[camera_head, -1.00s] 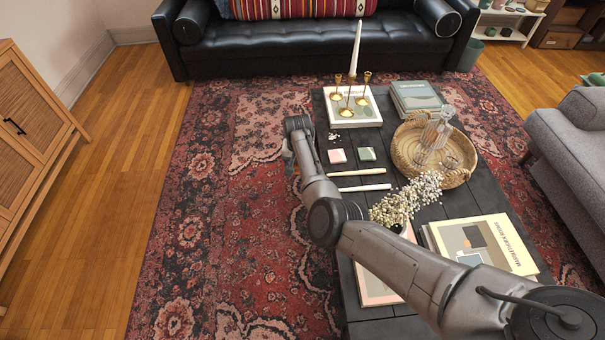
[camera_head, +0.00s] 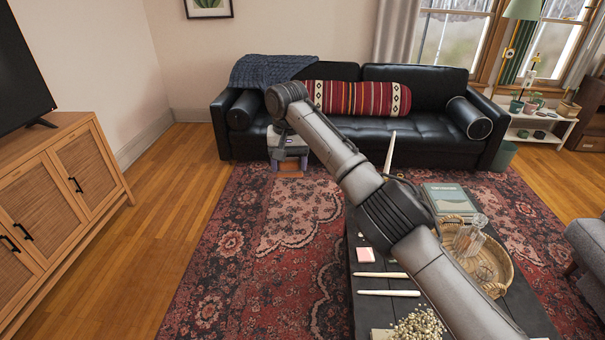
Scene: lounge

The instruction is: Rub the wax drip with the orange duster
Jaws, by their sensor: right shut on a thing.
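My right arm reaches in from the lower right, across the table. Its gripper (camera_head: 289,165) hangs at the arm's far end, over the rug in front of the sofa. It is shut on the orange duster (camera_head: 289,171), of which only a small orange patch shows between the fingers. The wax drip cannot be made out; my arm covers part of the dark coffee table (camera_head: 361,314). A white candle (camera_head: 390,152) stands upright behind my arm, its holder hidden. My left gripper is not in view.
On the table are a pink square (camera_head: 365,255), two white candles lying flat (camera_head: 380,275) (camera_head: 390,293), a wicker tray (camera_head: 508,268) with glassware, a book (camera_head: 450,200) and white flowers (camera_head: 418,325). A black sofa (camera_head: 400,137) stands behind. The rug's left part is clear.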

